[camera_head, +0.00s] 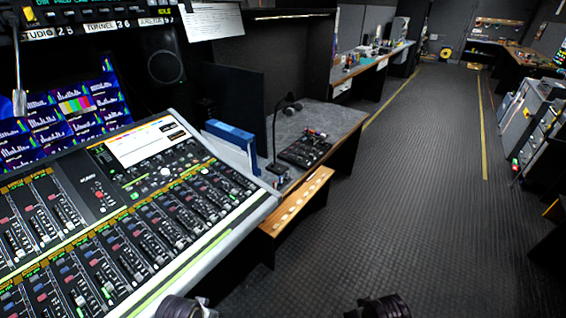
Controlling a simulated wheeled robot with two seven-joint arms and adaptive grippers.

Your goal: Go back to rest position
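The task names no object. Two dark, rounded parts of mine just enter at the bottom edge of the head view. The one to the left looks like the top of my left gripper (186,307). The one to the right looks like the top of my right gripper (380,307). They are apart, with floor between them. Their fingers are cut off by the picture's lower edge, so I cannot tell whether they are open or shut. I see nothing held in either.
A large mixing console (130,215) fills the left, with screens (60,115) behind it. A desk (345,118) with a microphone (277,120) stands beyond it. Equipment cases (525,115) line the right. The dark ribbed floor (420,180) is clear down the middle.

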